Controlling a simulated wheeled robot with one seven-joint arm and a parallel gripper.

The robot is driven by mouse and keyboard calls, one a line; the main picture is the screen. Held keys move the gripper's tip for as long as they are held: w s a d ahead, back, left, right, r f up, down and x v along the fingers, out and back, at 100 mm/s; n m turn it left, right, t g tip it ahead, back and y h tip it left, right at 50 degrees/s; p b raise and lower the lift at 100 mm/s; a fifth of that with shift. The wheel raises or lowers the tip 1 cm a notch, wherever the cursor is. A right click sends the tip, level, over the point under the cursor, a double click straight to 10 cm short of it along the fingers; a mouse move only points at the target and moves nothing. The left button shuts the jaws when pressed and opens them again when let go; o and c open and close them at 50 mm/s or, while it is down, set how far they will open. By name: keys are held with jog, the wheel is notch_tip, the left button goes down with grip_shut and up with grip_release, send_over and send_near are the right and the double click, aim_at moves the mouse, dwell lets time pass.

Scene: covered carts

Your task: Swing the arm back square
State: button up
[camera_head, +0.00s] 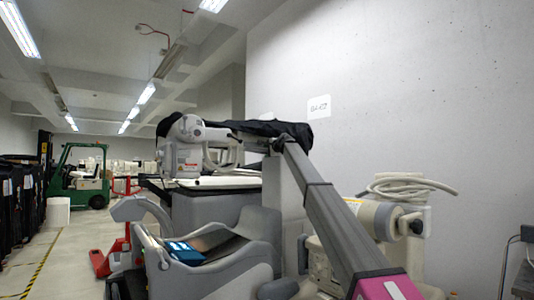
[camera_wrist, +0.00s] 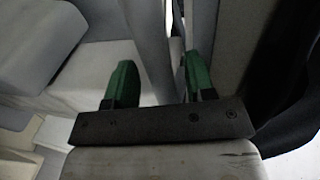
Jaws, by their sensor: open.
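A long grey bar (camera_head: 330,210) slants from upper left to lower right in the head view, with a pink part (camera_head: 388,288) at its near end. Its far end meets a black-covered piece (camera_head: 265,128) by the wall. I cannot tell for certain whether this bar is the task's arm. My gripper (camera_wrist: 158,62) shows in the wrist view with two green fingers, open and apart. Pale bars and panels lie beyond and between the fingers; I cannot tell whether the fingers touch them. I cannot pick out my gripper in the head view.
A grey moulded cart (camera_head: 230,275) with a blue item (camera_head: 184,252) stands in front. A coiled pale hose (camera_head: 405,187) is at right, near the concrete wall (camera_head: 420,90). A green forklift (camera_head: 85,175) is far left. The aisle floor (camera_head: 65,250) at left is open.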

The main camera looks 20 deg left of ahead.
jog(key=shift+w+a, duration=0.25)
jog(key=shift+a, duration=0.1)
